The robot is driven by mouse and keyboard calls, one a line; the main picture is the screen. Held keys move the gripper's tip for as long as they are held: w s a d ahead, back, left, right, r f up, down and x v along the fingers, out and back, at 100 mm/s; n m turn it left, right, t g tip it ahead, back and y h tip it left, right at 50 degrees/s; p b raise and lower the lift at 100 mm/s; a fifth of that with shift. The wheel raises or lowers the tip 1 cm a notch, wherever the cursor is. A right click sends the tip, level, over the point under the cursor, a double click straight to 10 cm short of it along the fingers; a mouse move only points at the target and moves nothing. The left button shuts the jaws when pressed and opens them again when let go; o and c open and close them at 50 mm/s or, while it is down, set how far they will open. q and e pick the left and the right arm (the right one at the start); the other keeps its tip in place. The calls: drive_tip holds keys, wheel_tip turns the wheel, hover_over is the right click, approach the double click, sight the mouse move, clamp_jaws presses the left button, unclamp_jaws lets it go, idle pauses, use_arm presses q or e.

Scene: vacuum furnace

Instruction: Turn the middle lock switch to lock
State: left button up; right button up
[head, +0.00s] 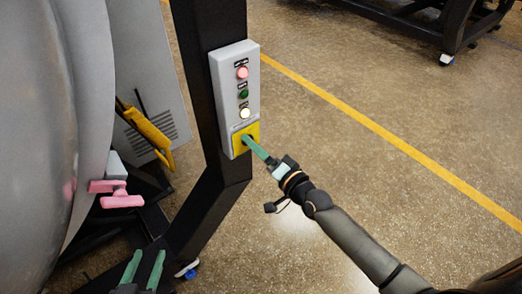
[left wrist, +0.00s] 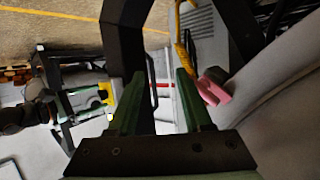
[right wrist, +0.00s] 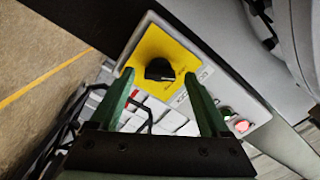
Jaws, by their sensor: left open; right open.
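A grey control box (head: 235,90) is fixed to a black post. Its yellow plate (head: 253,130) at the bottom carries a black rotary switch (right wrist: 160,69), seen in the right wrist view. My right gripper (head: 248,141) is at the yellow plate in the head view and hides the switch there. In the right wrist view its open fingers (right wrist: 159,77) appear on either side of the switch, with gaps; I cannot tell whether they reach around it. My left gripper (head: 149,253) is open and empty at the bottom left, away from the box.
A pink handle (head: 118,196) sticks out beside the big grey round door (head: 40,130). A yellow handle (head: 150,130) is left of the post. Red, green and white buttons (head: 243,93) sit above the yellow plate.

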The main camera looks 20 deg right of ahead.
use_arm(q)
drive_tip(key=s+f+n+g+p, duration=0.1)
drive_tip(key=s+f+g, duration=0.3)
drive_tip(key=f, duration=0.4)
drive_tip(key=shift+s+d+y+p, duration=0.15)
drive_tip(key=shift+s+y+p, duration=0.15)
drive_tip(key=shift+s, duration=0.55)
use_arm(e)
drive_tip(key=v, duration=1.2)
drive_tip(key=shift+s, duration=0.2)
drive_tip(key=shift+d, duration=0.1)
